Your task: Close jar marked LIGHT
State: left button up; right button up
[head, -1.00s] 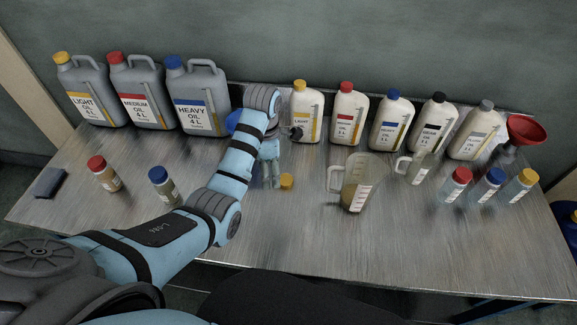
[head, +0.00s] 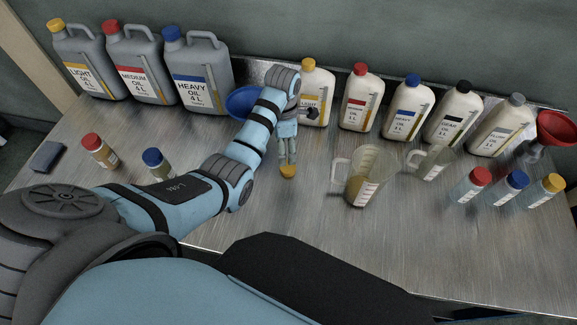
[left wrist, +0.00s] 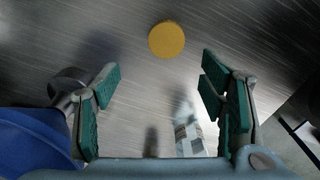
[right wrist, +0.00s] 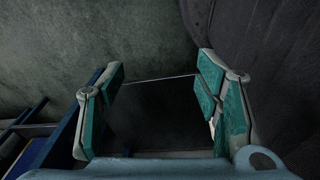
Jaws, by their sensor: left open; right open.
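A round yellow cap (head: 288,171) lies on the metal table, and it also shows in the left wrist view (left wrist: 166,39). My left gripper (head: 288,157) is close to the cap in the head view. In its wrist view the gripper (left wrist: 160,85) is open, with the cap beyond the fingertips and not between them. A small clear jar with a white label (left wrist: 187,130) shows low between the fingers; its lettering cannot be read. My right gripper (right wrist: 160,80) is open and empty, away from the table objects.
A blue funnel (head: 242,101) lies behind my left arm. A measuring jug (head: 366,178) and a smaller one (head: 431,163) stand right of the cap. Several oil bottles line the back, with grey canisters (head: 136,70) at left. Capped jars (head: 508,186) stand at right.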

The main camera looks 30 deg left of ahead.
aim_at(288, 166)
pick_arm(q)
jog(key=f, duration=0.3)
jog(key=shift+s+d+b, duration=0.1)
jog(key=shift+s+b, duration=0.2)
jog(key=shift+s, duration=0.1)
jog(key=shift+w+f, duration=0.2)
jog(key=f+b, duration=0.1)
jog(key=f, duration=0.1)
jog(key=d+f, duration=0.1)
jog(key=f, duration=0.2)
jog(key=shift+b, duration=0.35)
jog(key=shift+w, duration=0.1)
pick_arm(e)
jog(key=shift+s+f, duration=0.4)
jog(key=shift+f, duration=0.25)
jog(key=shift+s+f, duration=0.4)
jog(key=shift+f, duration=0.2)
pick_arm(q)
jog(key=shift+c, duration=0.6)
jog(key=c, duration=0.7)
